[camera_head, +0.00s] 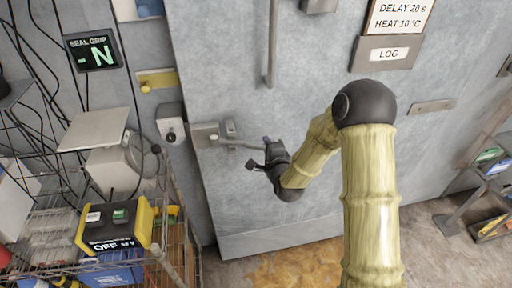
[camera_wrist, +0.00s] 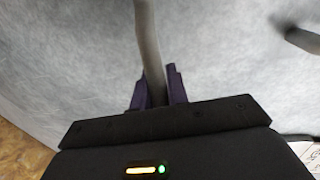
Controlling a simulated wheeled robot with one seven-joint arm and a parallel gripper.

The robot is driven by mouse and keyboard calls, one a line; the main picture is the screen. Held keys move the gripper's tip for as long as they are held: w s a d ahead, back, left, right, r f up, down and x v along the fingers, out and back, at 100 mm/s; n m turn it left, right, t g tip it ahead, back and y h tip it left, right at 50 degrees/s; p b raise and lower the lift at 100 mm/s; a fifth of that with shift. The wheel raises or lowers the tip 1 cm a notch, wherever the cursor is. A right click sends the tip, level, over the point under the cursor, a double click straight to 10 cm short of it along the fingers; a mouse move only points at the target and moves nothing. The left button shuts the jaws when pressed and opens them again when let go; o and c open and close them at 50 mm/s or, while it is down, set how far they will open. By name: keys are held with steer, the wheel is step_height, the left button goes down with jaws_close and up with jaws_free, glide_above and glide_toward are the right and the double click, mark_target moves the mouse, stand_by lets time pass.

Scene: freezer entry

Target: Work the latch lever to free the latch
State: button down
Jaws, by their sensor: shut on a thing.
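The latch lever (camera_head: 238,143) is a grey metal bar on the freezer door (camera_head: 300,200). It runs roughly level to the right from the latch housing (camera_head: 206,135) at the door's left edge. My gripper (camera_head: 268,156) is at the lever's right end. In the wrist view the lever (camera_wrist: 147,40) comes down between the two dark purple fingers of my gripper (camera_wrist: 156,88), which are shut on it. The lever's end is hidden behind the gripper body. Whether the latch is free cannot be told.
A wire cart (camera_head: 165,245) with a yellow-black box (camera_head: 112,225) stands at the left. A long vertical door handle (camera_head: 272,45) is above the gripper. A display (camera_head: 91,50) reads "SEAL GRIP - N". A shelf (camera_head: 490,165) is at the right; the floor below the door is clear.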

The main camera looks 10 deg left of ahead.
steer(key=shift+s, duration=0.25)
